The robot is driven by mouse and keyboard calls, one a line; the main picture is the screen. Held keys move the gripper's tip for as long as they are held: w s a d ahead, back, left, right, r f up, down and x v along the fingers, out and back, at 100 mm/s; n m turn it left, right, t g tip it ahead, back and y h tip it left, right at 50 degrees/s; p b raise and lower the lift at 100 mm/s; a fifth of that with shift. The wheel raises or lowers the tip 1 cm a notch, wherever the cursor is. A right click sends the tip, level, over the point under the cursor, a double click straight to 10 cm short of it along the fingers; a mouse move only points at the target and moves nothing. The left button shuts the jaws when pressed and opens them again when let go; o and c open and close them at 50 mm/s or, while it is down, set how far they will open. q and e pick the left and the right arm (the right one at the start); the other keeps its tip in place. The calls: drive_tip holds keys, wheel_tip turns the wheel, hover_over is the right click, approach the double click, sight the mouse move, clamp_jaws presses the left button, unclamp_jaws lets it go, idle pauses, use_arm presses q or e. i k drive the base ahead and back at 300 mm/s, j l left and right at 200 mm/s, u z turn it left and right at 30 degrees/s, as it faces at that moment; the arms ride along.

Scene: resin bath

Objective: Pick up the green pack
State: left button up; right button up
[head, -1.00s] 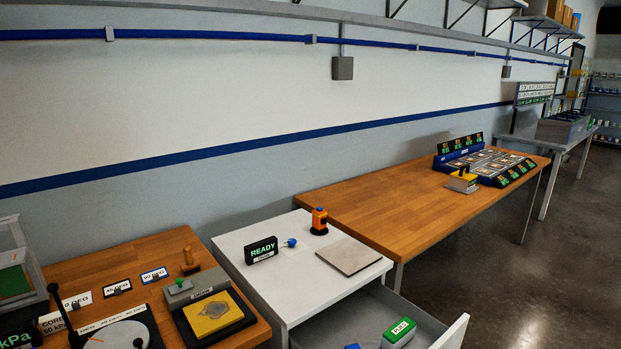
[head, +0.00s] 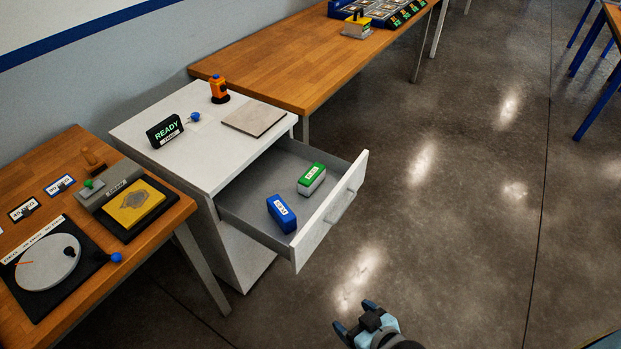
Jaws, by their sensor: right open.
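The green pack (head: 311,179) has a green top with a white label and pale sides. It lies in the open drawer (head: 252,192) of the white cabinet, toward the back right of the drawer. A blue pack (head: 281,213) lies in the same drawer, nearer and to the left, apart from the green one. My right gripper (head: 356,318) is at the bottom of the head view, open and empty. It is in front of the drawer and clear of it. My left gripper is not in view.
The drawer front (head: 331,211) with its handle sticks out over the floor. On the white cabinet top (head: 205,150) stand a READY sign (head: 165,131), an orange device (head: 219,89) and a flat plate (head: 254,118). Wooden tables flank the cabinet. The floor to the right is clear.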

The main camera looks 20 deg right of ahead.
sight(309, 182)
drive_tip(key=i+l+u, duration=0.15)
drive_tip(key=i+l, duration=0.2)
drive_tip(key=i, duration=0.2)
drive_tip(key=i+l+u, duration=0.1)
drive_tip(key=i+l, duration=0.25)
drive_tip(key=i, duration=0.15)
